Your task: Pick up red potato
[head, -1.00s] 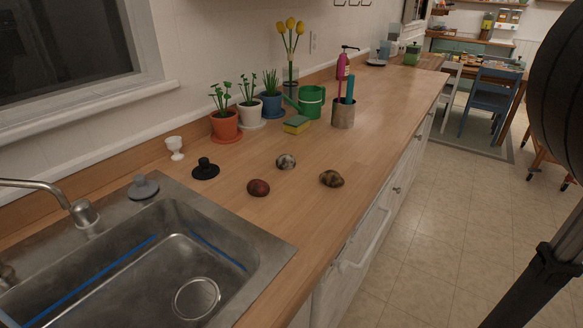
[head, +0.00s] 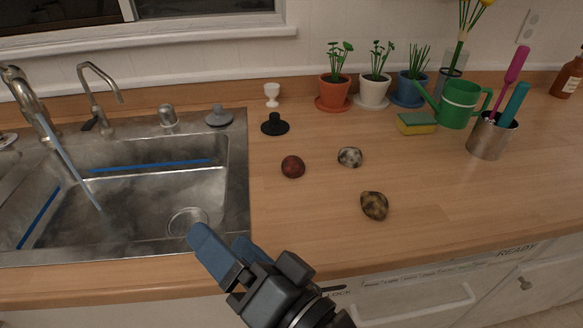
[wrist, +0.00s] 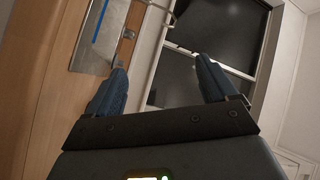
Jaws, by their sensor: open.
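The red potato (head: 293,166) is a small dark-red lump on the wooden counter (head: 330,220), right of the sink, in the head view. A pale speckled potato (head: 350,157) lies to its right, and a brown-yellow mottled one (head: 374,205) lies nearer the front edge. My gripper (head: 222,252) is at the bottom of the head view, in front of the red potato and near the sink's front right corner. In the wrist view my gripper (wrist: 162,90) has its two blue fingers wide apart with nothing between them. The potatoes do not show in the wrist view.
The steel sink (head: 240,200) with its faucet (head: 30,95) is at left. A black stopper (head: 275,124) and white egg cup (head: 272,94) stand behind the red potato. Potted plants, a sponge (head: 416,123), a green watering can (head: 460,104) and a utensil cup (head: 490,137) stand back right.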

